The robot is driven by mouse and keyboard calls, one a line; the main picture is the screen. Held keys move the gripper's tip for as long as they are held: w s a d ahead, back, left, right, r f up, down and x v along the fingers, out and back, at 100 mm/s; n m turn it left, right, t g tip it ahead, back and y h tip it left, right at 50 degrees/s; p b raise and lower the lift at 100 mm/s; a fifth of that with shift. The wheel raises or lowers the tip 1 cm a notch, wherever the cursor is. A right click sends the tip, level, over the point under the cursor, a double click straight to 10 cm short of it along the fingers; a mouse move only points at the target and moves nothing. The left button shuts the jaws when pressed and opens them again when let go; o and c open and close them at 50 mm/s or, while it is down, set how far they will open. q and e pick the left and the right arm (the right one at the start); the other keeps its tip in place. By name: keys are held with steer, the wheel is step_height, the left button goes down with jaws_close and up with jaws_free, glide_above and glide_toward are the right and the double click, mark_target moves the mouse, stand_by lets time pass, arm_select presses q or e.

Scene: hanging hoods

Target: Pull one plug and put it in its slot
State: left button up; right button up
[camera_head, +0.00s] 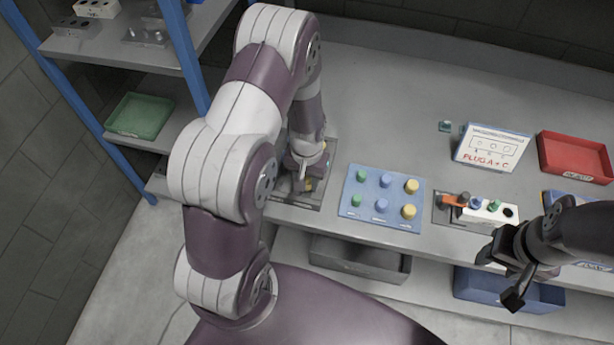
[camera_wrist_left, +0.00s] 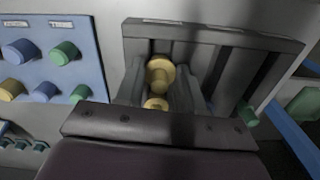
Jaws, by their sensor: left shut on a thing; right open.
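My left gripper (camera_head: 303,172) is at the grey rack (camera_head: 325,192) left of the blue board. In the left wrist view it is shut on a yellow plug (camera_wrist_left: 158,76) between the slotted dark grey walls (camera_wrist_left: 215,45). A second yellow piece (camera_wrist_left: 155,103) shows just below that plug; I cannot tell if they are joined. The blue board (camera_head: 370,212) carries green, blue and yellow plugs in two rows. A white block (camera_head: 480,214) holds a blue plug (camera_head: 476,202) and a green plug (camera_head: 494,206), beside a dark hole (camera_head: 508,212). My right gripper (camera_head: 499,277) is open and empty.
A white sign (camera_head: 492,148) reading "PLUG A + C" stands behind the white block. An orange lever (camera_head: 455,199) is at the block's left end. A red tray (camera_head: 577,157) is at the right. Grey and blue bins sit below; blue-posted shelves stand left.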

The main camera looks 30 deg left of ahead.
arm_select(q)
steer(key=shift+f+b, duration=0.35)
steer(key=shift+f, duration=0.15)
stand_by(0.3)
steer(key=o, duration=1.1)
step_height(320, 180, up, 13)
steer(key=b, duration=0.1)
steer(key=shift+f, duration=0.15)
